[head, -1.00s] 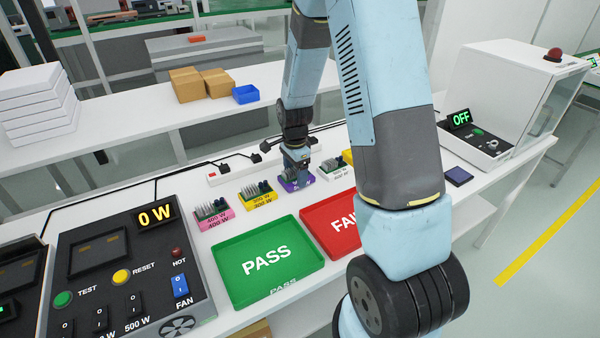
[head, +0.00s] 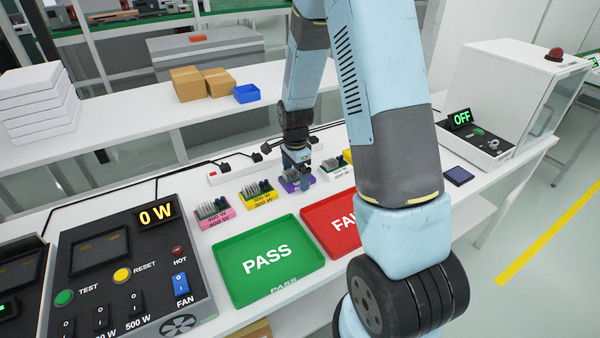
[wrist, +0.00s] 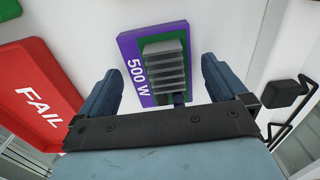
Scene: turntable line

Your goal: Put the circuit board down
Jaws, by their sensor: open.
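The circuit board (wrist: 170,50), green with a grey finned heat sink, sits in a purple holder (wrist: 131,46) marked 500 W in the wrist view. In the head view the purple holder (head: 289,186) stands on the white bench, partly hidden by my gripper (head: 297,162). My gripper also shows in the wrist view (wrist: 160,80), with its two fingers wide apart on either side of the board. It is open and no finger touches the board in that view.
Pink (head: 213,214) and yellow (head: 259,194) holders with boards stand left of the purple one, a white one (head: 338,170) right. The green PASS tray (head: 232,286) and red FAIL tray (head: 318,222) lie in front. A power strip (head: 225,175) lies behind.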

